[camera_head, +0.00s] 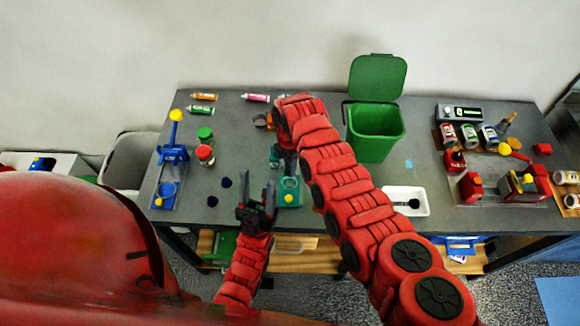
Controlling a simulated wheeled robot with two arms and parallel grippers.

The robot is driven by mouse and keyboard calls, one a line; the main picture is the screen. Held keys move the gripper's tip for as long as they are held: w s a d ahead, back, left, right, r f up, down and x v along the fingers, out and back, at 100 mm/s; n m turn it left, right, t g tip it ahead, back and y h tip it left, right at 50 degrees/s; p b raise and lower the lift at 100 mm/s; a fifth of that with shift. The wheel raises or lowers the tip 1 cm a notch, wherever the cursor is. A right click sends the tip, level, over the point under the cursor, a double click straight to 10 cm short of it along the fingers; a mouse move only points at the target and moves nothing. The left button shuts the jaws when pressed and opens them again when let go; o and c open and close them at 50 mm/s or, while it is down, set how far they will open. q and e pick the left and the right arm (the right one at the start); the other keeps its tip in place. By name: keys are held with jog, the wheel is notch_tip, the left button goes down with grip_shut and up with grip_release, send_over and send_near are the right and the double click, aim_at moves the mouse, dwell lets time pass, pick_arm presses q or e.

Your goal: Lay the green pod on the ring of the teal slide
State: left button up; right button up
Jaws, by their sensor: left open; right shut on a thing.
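The teal slide (291,199) stands near the front edge of the table, with a yellow knob at its near end. Its ring (289,183) shows as a round outline on the plate. My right arm covers part of the slide's far end. My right gripper (286,141) points down at the slide's far end, mostly hidden by its own arm. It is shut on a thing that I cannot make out. I cannot see the green pod clearly anywhere. My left gripper (257,196) is open and empty, fingers up, just left of the teal slide.
A blue slide (167,190) stands at the left, near red- and green-lidded jars (205,154). Two dark pods (226,182) lie between it and my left gripper. An open green bin (375,140) and a white tray (405,195) are right of my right arm.

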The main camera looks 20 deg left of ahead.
jog(key=shift+s+f+b, duration=0.1)
jog(key=shift+f+b, duration=0.55)
jog(key=shift+f, duration=0.1)
notch_tip(320, 180, down, 5)
jog(key=b, duration=0.3)
jog(key=shift+b, duration=0.4)
jog(key=shift+r, duration=0.15)
jog(key=o, duration=1)
notch_tip(320, 180, up, 7)
jog(key=p, duration=0.5)
